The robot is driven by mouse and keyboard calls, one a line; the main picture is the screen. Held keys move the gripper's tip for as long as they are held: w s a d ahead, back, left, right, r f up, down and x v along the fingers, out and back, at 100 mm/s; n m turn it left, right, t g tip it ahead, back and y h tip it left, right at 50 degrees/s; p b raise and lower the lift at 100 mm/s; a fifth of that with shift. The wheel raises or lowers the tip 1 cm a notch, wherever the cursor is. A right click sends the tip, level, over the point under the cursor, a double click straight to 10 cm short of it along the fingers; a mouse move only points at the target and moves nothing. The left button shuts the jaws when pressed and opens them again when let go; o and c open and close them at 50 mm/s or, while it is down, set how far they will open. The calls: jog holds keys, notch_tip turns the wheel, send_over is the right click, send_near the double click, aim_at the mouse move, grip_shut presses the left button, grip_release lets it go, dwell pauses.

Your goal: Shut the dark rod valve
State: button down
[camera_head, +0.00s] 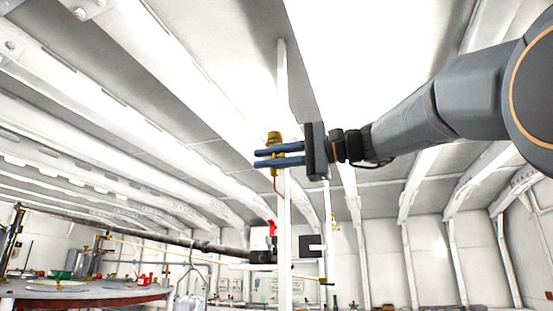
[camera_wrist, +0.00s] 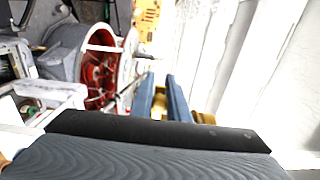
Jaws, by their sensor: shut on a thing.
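My gripper (camera_head: 258,158) is at the upper middle of the head view, its two blue fingers pointing left across a white upright post. A brass valve fitting (camera_head: 275,137) shows just above and at the fingers, on the post, with a thin red-orange line below. In the wrist view my gripper (camera_wrist: 162,80) has its fingers close together, with brass (camera_wrist: 159,104) between them and more brass (camera_wrist: 205,118) to their right. The fingers are shut on part of this brass valve. A dark rod at the valve is not clear; the fingers hide part of it.
A long dark pipe (camera_head: 150,230) runs at lower left to a black block and red handle (camera_head: 272,228) near the post (camera_head: 284,220). A round table (camera_head: 85,293) with several items stands lower left. A red-lined drum (camera_wrist: 100,70) shows in the wrist view. Ceiling beams are overhead.

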jog(key=shift+r, duration=0.1)
jog(key=c, duration=1.7)
grip_release()
jog(key=shift+d, duration=0.1)
jog(key=b+v, duration=0.3)
jog(key=v, duration=0.4)
jog(key=shift+d, duration=0.3)
jog(key=shift+s, duration=0.15)
